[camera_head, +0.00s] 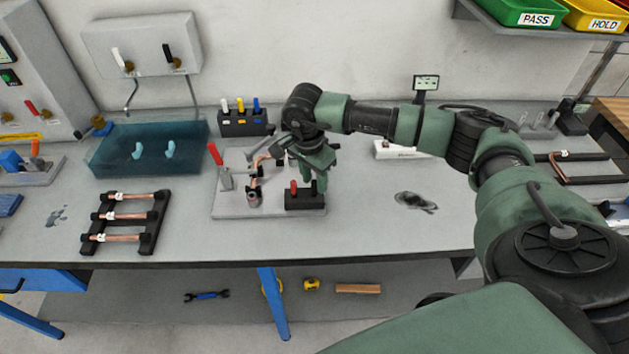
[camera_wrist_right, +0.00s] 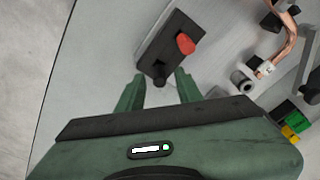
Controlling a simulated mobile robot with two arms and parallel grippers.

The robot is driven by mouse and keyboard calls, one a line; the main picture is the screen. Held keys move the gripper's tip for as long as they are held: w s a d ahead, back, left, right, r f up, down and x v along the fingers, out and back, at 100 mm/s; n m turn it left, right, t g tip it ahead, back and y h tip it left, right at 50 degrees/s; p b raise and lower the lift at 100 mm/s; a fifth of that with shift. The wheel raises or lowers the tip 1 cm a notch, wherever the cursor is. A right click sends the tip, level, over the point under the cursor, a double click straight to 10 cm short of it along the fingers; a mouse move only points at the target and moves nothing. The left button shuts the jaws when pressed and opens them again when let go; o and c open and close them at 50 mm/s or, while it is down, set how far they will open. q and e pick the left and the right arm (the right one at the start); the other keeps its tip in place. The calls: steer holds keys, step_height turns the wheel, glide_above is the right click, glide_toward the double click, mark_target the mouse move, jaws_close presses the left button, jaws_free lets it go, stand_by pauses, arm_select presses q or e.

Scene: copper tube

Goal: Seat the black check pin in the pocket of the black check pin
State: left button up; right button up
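A black block (camera_head: 302,200) stands at the front right of the grey fixture plate (camera_head: 235,208). A red-topped pin (camera_head: 293,187) stands upright in it. In the right wrist view the block (camera_wrist_right: 180,32) shows the red pin (camera_wrist_right: 186,44) and, at its near end, a small black piece (camera_wrist_right: 158,73) that looks like the black check pin. My right gripper (camera_wrist_right: 158,88) points down over that end, fingers apart on either side of the black piece, with gaps visible. In the head view the gripper (camera_head: 315,185) hides this piece. I cannot tell how deep it sits. My left gripper is out of view.
A bent copper tube (camera_head: 254,180) and a red-handled clamp (camera_head: 218,160) are on the plate left of the block. Behind stands a black rack (camera_head: 243,122) with white, yellow and blue pins. A blue tray (camera_head: 110,150) and a tube rack (camera_head: 98,238) lie left.

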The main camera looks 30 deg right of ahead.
step_height(320, 180, up, 11)
steer(key=a+b, duration=0.1)
steer(key=b, duration=0.3)
steer(key=shift+s+a, duration=0.2)
